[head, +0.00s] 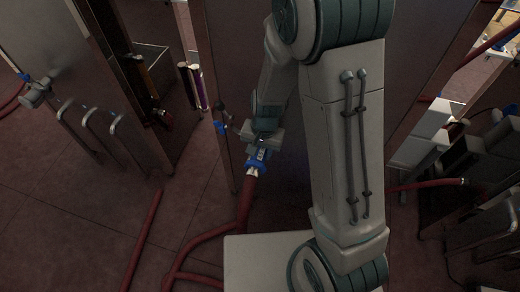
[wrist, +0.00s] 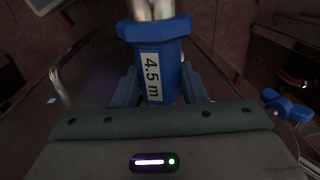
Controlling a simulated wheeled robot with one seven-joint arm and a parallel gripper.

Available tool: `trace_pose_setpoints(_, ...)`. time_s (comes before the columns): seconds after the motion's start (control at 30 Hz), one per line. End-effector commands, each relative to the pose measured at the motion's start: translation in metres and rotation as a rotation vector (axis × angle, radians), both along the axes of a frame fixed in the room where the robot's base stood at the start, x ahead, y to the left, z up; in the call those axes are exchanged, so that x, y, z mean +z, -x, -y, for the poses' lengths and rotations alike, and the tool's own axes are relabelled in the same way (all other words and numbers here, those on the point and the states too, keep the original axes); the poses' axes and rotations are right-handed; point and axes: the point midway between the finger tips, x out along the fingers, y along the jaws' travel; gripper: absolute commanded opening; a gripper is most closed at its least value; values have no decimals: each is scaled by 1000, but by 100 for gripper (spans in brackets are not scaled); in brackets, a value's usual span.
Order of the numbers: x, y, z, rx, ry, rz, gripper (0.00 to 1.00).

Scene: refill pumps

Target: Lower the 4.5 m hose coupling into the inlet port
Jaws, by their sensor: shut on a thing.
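The hose coupling (wrist: 155,68) is blue with a white label reading "4.5 m" and a bright metal end. My gripper (wrist: 160,88) is shut on its blue body in the wrist view, with a finger on each side. In the head view the coupling (head: 257,158) shows below my gripper (head: 262,143), with a red hose (head: 246,195) running down from it to the floor. The coupling is held in the air beside a dark cabinet panel. I cannot make out the inlet port with certainty in either view.
A grey cabinet with curved metal pipes (head: 88,118) stands at the left. Red hoses (head: 140,245) lie on the tiled floor. Dark equipment (head: 465,150) and a white box (head: 428,120) are at the right. Open floor (head: 60,220) shows at the lower left.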

Motion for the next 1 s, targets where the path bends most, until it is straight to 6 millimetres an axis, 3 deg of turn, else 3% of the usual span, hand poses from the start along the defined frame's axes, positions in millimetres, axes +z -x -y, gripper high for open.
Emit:
trace_pose_setpoints(0.03,0,0,0,0,-1,1,47)
trace_pose_setpoints(0.1,0,0,0,0,0,1,64)
trace_pose_setpoints(0.47,5,0,0,0,0,0,64)
trace_pose_setpoints(0.57,19,0,1,1,-1,4,64)
trace_pose_setpoints(1.0,114,2,9,0,-1,3,64)
